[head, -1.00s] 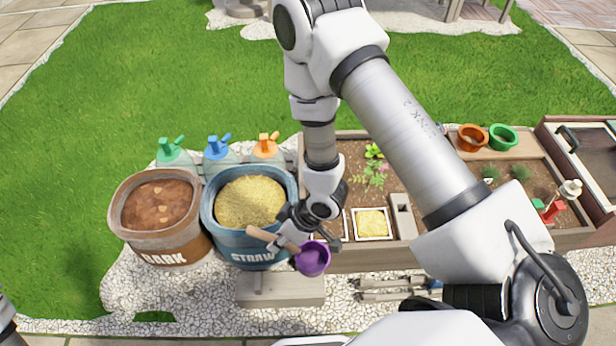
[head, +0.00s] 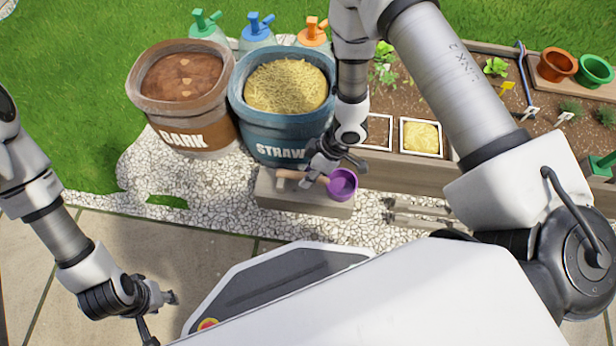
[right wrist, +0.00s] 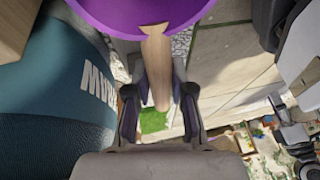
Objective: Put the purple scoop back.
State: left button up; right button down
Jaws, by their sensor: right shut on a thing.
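The purple scoop (head: 342,185) has a round bowl and a wooden handle. My right gripper (head: 322,172) is shut on the handle. In the head view the scoop is over the grey block (head: 290,203) in front of the straw bin; I cannot tell whether it touches the block. In the right wrist view the scoop's bowl (right wrist: 150,14) fills the top edge, and the handle runs down between the fingers of my right gripper (right wrist: 158,105). My left gripper (head: 162,312) is open and empty over the paving at the lower left.
The blue straw bin (head: 270,135) stands just behind the block, with the brown bark bin (head: 190,136) to its left. Several spray bottles stand behind them. The planter bed (head: 480,187) with a tray of yellow material (head: 421,138) lies to the right. White gravel (head: 150,180) is clear.

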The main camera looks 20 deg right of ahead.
jog(key=shift+w+f, duration=0.15)
jog(key=shift+w, duration=0.45)
notch_tip(320, 180, down, 4)
jog(key=b, duration=0.3)
jog(key=shift+r, duration=0.4)
jog(key=shift+f, duration=0.2)
jog(key=c, duration=1)
grip_release()
jog(key=shift+p+v, duration=3.95)
jog(key=shift+v, duration=2.25)
